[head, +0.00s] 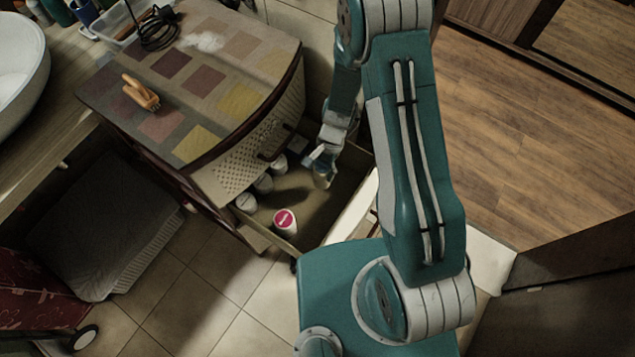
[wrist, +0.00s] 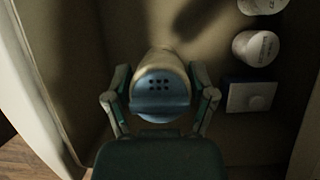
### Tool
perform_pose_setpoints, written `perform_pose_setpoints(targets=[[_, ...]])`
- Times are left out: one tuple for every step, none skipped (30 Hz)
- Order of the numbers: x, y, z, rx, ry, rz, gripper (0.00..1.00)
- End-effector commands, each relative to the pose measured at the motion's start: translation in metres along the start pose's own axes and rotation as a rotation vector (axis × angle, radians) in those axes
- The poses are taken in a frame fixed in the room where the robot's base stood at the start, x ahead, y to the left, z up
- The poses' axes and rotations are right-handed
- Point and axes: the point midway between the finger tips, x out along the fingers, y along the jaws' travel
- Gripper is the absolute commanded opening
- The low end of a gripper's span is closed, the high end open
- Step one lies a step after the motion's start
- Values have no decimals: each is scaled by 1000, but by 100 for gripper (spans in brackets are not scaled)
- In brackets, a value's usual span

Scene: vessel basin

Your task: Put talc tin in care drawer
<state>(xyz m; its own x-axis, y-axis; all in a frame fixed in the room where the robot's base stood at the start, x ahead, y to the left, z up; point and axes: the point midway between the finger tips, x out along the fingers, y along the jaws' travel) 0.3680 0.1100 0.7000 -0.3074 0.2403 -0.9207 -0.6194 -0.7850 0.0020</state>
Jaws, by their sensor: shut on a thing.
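The talc tin (wrist: 158,82) is a pale can with a blue cap with several dark holes. My gripper (wrist: 160,105) is shut on it, one finger on each side, in the wrist view. In the head view my gripper (head: 324,158) reaches down inside the open care drawer (head: 348,213), and the tin (head: 322,178) shows small and partly hidden below the fingers. The tin is inside the drawer walls, near the right rear part. I cannot tell whether its base touches the drawer floor.
A white can with a red lid (head: 285,221) stands at the drawer's front left. Several white containers (head: 264,184) line its left side; a blue-and-white box (wrist: 250,96) lies near my gripper. The drawer middle is clear.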

Motion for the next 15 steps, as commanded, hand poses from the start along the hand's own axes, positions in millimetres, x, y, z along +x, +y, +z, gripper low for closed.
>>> perform_pose_setpoints(targets=[[9,0,-3,0,-1,3,13],[13,0,-4,0,-2,3,13],[16,0,-6,-1,-1,2,13],[18,0,-7,-1,-1,1,13],[20,-1,-8,-2,0,1,13],[23,-1,-10,-2,0,1,13],[26,0,-11,-2,0,1,13],[31,0,-13,-1,-1,2,13],[37,0,-15,-1,-2,3,13],[41,0,-17,-1,-2,3,13],[45,0,-19,-1,-2,2,13],[50,0,-21,-2,-1,2,13],[53,0,-23,-2,-1,1,13],[56,0,-24,-2,-1,0,13],[58,0,-25,-2,-1,0,13]])
